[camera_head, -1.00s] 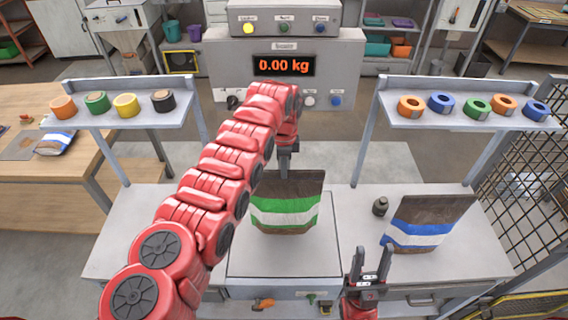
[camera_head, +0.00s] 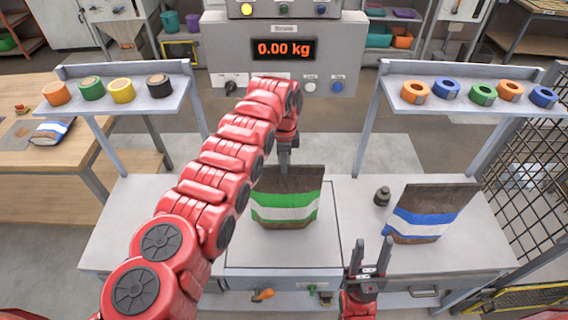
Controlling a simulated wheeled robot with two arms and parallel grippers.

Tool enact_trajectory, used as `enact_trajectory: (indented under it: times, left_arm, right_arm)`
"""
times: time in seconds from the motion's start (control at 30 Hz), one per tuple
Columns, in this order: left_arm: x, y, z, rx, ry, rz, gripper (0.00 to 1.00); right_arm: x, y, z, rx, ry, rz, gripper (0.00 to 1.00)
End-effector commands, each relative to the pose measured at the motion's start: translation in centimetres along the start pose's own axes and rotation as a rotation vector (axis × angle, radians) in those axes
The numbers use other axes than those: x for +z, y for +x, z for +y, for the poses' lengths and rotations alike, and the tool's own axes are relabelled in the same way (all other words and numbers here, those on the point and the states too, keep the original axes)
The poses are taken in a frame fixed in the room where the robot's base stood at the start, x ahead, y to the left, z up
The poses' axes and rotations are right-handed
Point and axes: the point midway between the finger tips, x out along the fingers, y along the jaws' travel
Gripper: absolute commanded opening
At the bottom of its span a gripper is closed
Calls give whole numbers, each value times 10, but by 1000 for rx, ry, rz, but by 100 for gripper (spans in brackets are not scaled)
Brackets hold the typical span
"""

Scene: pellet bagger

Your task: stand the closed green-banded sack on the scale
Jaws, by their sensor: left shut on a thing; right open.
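The green-banded sack (camera_head: 286,207) is brown with a green and white band. It stands upright over the pale scale plate (camera_head: 265,254) in the middle of the bench. My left gripper (camera_head: 286,166) is shut on the sack's top edge from behind. Whether the sack's base touches the plate is hard to tell. The display (camera_head: 285,49) reads 0.00 kg. My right gripper (camera_head: 369,262) is open and empty, fingers pointing up, near the front edge, right of the scale plate.
A blue-banded sack (camera_head: 428,212) leans on the right of the bench beside a small dark weight (camera_head: 382,196). Tape rolls sit on the left shelf (camera_head: 130,108) and the right shelf (camera_head: 462,105). Wire mesh (camera_head: 528,170) borders the right side. The bench's left part is clear.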

Motion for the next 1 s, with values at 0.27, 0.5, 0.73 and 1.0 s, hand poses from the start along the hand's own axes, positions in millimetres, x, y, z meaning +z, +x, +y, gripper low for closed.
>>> enact_trajectory:
  times: [0.27,0.5,0.73,1.0]
  left_arm:
    - [0,3,-1,-3,0,1,20]
    - [0,4,0,-1,0,0,41]
    - [0,2,-1,-1,-1,1,41]
    - [-1,-44,-2,-7,0,0,41]
  right_arm:
    - [1,-5,0,0,0,0,48]
    - [1,-5,0,0,0,0,48]
    - [1,-7,0,0,0,0,48]
    - [5,-29,-1,0,0,0,48]
